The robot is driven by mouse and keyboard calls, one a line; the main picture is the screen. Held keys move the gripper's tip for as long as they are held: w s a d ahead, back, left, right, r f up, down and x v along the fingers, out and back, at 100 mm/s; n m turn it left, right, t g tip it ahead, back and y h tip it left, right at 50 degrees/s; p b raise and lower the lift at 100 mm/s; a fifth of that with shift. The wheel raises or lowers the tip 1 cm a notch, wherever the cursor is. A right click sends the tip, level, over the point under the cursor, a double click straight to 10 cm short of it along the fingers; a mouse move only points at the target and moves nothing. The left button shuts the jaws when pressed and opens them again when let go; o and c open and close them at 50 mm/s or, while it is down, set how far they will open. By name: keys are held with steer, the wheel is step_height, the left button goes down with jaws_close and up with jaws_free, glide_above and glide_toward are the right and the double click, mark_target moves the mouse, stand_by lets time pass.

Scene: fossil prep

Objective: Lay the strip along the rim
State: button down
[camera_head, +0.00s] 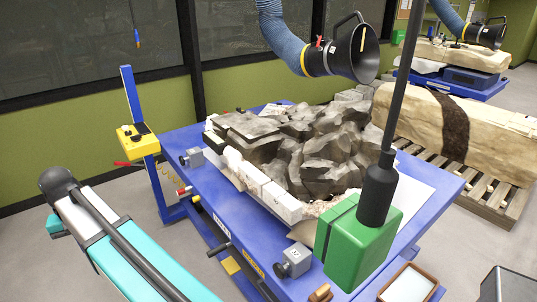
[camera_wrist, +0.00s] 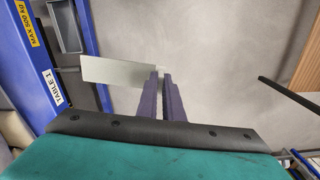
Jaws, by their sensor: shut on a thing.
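In the wrist view my gripper (camera_wrist: 161,76) is shut on a pale grey-green strip (camera_wrist: 115,70). The jaws hold it near its right end and it sticks out to the left, above the floor and apart from the blue table edge. The head view does not show the jaws or the strip clearly. In the head view a dark rocky mass (camera_head: 300,145) lies on the blue table (camera_head: 210,208). Pale blocks (camera_head: 282,202) line its near left edge; the rim is partly hidden by rock and by a green block.
A green block (camera_head: 345,245) on a black stem stands before the table's right part. A black extraction hood (camera_head: 357,55) hangs above the rock. Grey clamps (camera_head: 293,262) sit on the near table edge. A framed white tray (camera_head: 408,286) is at the lower right.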

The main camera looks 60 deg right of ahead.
steer(key=s+d+r+m+p, duration=0.2)
steer(key=d+r+m, duration=0.1)
steer(key=d, duration=0.6)
steer(key=s+d+r+m+p, duration=0.2)
steer(key=d, duration=0.8)
steer(key=s+d+r+m+p, duration=0.1)
steer(key=s+d+r+m, duration=0.15)
steer(key=d, duration=0.65)
steer(key=s+d+r+m+p, duration=0.2)
steer(key=s+d+r+m, duration=0.1)
steer(key=s+d, duration=0.6)
steer(key=s+d+r+m+p, duration=0.3)
steer(key=s+d, duration=0.7)
steer(key=d, duration=0.5)
steer(key=shift+s+r+m+p, duration=0.25)
steer(key=shift+r+m, duration=0.55)
steer(key=shift+m, duration=0.45)
steer(key=shift+a+f, duration=0.1)
steer(key=shift+f, duration=0.05)
steer(key=shift+f+b, duration=2.15)
steer(key=shift+f, duration=0.9)
steer(key=shift+f+b, duration=0.3)
steer(key=shift+f, duration=0.85)
